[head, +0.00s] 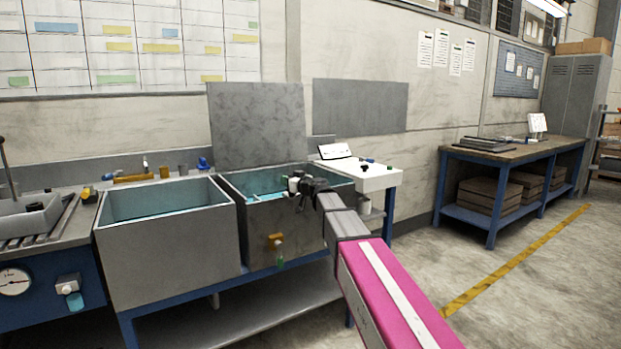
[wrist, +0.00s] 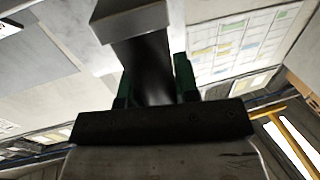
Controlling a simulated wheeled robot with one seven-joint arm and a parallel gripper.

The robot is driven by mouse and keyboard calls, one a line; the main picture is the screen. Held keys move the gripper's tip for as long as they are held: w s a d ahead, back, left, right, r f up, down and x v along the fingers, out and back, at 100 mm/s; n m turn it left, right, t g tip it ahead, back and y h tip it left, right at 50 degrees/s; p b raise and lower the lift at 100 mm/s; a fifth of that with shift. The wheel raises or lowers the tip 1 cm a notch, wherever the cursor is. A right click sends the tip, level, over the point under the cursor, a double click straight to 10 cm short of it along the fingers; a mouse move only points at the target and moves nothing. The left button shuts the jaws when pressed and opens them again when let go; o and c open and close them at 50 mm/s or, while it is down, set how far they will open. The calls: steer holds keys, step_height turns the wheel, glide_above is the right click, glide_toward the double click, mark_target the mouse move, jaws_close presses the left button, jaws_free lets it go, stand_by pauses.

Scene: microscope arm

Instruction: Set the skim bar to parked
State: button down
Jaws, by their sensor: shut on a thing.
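My gripper (head: 308,187) is at the front rim of the right-hand tank (head: 285,222), at the end of my arm. In the wrist view, its dark green fingers (wrist: 155,85) are shut on a dark grey post (wrist: 150,62) with a paler grey block (wrist: 133,22) at its end. I take this post for the skim bar's handle, but the head view is too small to be sure. The rest of the bar is hidden or cannot be made out. No parked marking is readable.
The left tank (head: 168,240) stands beside it, with bluish liquid inside. A raised grey panel (head: 257,126) stands behind the right tank. A small white side table (head: 375,181) is just right. A brown tap (head: 274,240) sticks out in front. Open floor (head: 540,270) lies right.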

steer(key=s+a, duration=0.7)
steer(key=a, duration=0.6)
steer(key=shift+s, duration=0.35)
steer(key=shift+a, duration=0.15)
steer(key=c, duration=0.8)
jaws_free()
steer(key=shift+a, duration=0.1)
steer(key=shift+c, duration=0.2)
steer(key=v, duration=1.1)
